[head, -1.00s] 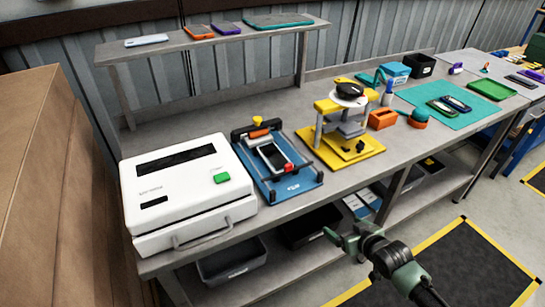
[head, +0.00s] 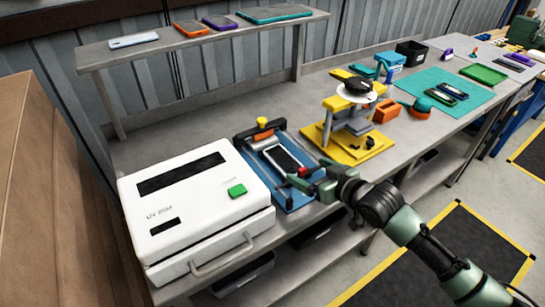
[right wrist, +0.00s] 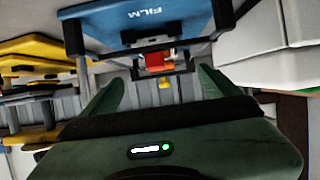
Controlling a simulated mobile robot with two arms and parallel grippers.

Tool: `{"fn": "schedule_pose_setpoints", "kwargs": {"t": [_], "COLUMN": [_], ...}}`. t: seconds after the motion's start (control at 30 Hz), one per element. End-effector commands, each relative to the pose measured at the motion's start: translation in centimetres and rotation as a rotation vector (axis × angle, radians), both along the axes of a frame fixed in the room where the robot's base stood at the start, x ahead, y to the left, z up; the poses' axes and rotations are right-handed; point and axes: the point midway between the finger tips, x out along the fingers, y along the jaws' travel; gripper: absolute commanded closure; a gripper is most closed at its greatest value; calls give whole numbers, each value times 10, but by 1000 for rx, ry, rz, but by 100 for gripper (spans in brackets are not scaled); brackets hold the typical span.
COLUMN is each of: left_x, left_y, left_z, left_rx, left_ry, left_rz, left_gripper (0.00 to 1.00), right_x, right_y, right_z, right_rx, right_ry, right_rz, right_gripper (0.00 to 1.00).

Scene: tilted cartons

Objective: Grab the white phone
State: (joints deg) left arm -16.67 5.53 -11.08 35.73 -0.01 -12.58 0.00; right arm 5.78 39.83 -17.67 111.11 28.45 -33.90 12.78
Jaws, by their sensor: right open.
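A phone with a white edge and dark screen (head: 283,159) lies in a blue fixture (head: 298,198) on the workbench. Another slim white phone-like slab (head: 134,40) lies on the raised shelf at the back left. My right gripper (head: 303,180) is open at the front right of the blue fixture, close to the phone's near end; I cannot tell whether it touches. In the right wrist view the open fingers (right wrist: 160,84) have a gap between them, with the blue fixture (right wrist: 140,22) beyond; the phone cannot be made out there. My left gripper is not in view.
A white box machine with a green button (head: 237,190) stands left of the fixture. A yellow press (head: 345,148) stands close on its right. Orange, purple and teal slabs lie on the shelf (head: 200,42). A teal mat (head: 430,90) lies farther right.

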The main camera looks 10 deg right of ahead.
Motion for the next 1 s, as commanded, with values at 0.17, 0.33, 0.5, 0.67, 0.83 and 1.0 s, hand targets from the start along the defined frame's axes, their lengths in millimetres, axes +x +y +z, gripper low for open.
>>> {"fn": "schedule_pose_setpoints", "kwargs": {"t": [0.17,0.33,0.5,0.67,0.83,1.0], "left_x": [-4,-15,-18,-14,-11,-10], "left_y": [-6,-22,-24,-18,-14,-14], "left_z": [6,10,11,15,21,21], "left_rx": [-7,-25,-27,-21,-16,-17], "left_ry": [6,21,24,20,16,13], "left_rz": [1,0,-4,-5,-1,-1], "left_gripper": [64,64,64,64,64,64], "right_x": [23,46,57,65,82,97], "right_y": [8,17,21,22,25,31], "right_z": [-7,-19,-25,-31,-47,-54], "right_rx": [3,2,1,1,0,0], "right_ry": [0,0,0,0,1,0], "right_rz": [-1,0,1,1,0,1], "right_gripper": [9,9,9,9,9,9]}}
